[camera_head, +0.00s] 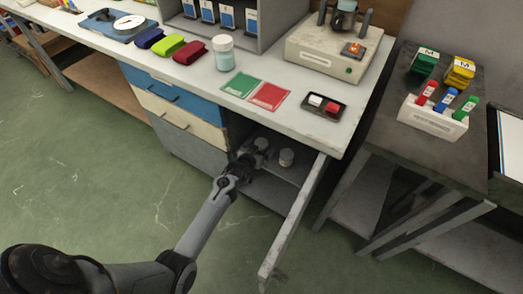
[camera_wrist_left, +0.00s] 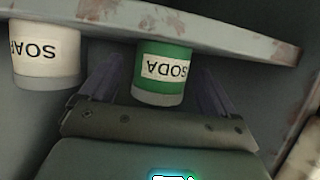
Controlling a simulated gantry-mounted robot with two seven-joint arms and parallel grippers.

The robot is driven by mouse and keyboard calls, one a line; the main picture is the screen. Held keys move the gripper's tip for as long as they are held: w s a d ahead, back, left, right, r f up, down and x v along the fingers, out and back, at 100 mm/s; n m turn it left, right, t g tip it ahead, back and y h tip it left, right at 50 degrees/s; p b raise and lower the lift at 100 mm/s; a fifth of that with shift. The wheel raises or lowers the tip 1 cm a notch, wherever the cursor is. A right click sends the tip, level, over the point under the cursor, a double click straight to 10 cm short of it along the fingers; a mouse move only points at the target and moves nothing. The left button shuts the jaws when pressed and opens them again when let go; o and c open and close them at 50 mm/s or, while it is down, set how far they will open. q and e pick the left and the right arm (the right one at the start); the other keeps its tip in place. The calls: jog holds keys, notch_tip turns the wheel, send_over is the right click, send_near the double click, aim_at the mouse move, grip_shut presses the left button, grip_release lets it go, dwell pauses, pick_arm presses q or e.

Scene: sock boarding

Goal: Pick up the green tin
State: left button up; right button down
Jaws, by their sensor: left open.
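In the left wrist view, which shows the labels upside down, the green tin (camera_wrist_left: 165,70) reads SODA and stands on a shelf. My left gripper (camera_wrist_left: 158,92) is open, with one finger on each side of the tin and a gap showing on both sides. The tin is not held. In the head view my left gripper (camera_head: 252,158) reaches into the open cupboard under the bench, and the green of the tin does not show there. My right gripper is not in view.
The cupboard door (camera_head: 295,215) stands open on the right. A drawer unit (camera_head: 175,105) closes off the left side.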

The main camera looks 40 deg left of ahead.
pick_arm(q)
jog(key=shift+w+a+f, duration=0.15)
jog(key=shift+w+f, duration=0.1)
jog(key=shift+w, duration=0.25)
jog(key=shift+s, duration=0.1)
jog(key=shift+c, duration=0.2)
jog(key=c, duration=1)
jog(key=shift+c, duration=0.2)
jog(key=shift+r, duration=0.1)
